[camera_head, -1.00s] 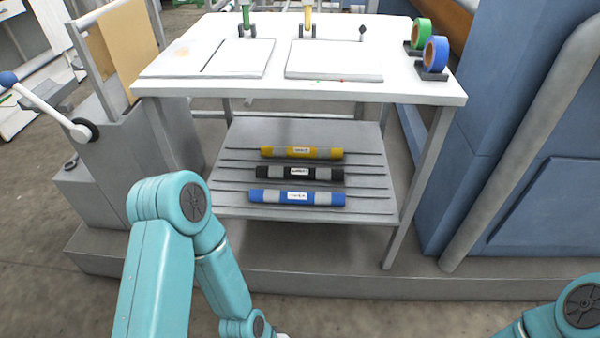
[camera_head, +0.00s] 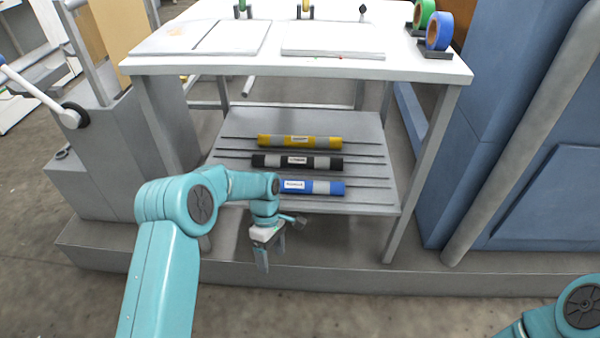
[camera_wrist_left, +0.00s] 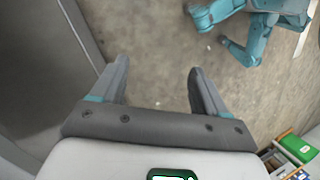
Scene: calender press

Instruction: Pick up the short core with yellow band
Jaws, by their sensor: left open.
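The short core with yellow band (camera_head: 325,143) lies on the lower shelf (camera_head: 370,203) of the table, the farthest of three cores there. It is yellow and grey with a white label. A black and grey core (camera_head: 322,163) and a blue and grey core (camera_head: 325,187) lie nearer, parallel to it. My left gripper (camera_head: 268,260) hangs in front of the shelf's front edge, below and left of the cores, apart from them. It is open and empty, as the left wrist view (camera_wrist_left: 158,68) also shows, with bare floor beyond its fingers. My right gripper is out of view.
The white tabletop (camera_head: 385,62) stands above the shelf, with table legs (camera_head: 420,175) at its sides. Green tape (camera_head: 423,14) and blue tape (camera_head: 439,30) stand on the top's right side. A blue machine (camera_head: 500,130) is at the right, a grey one (camera_head: 110,165) at the left.

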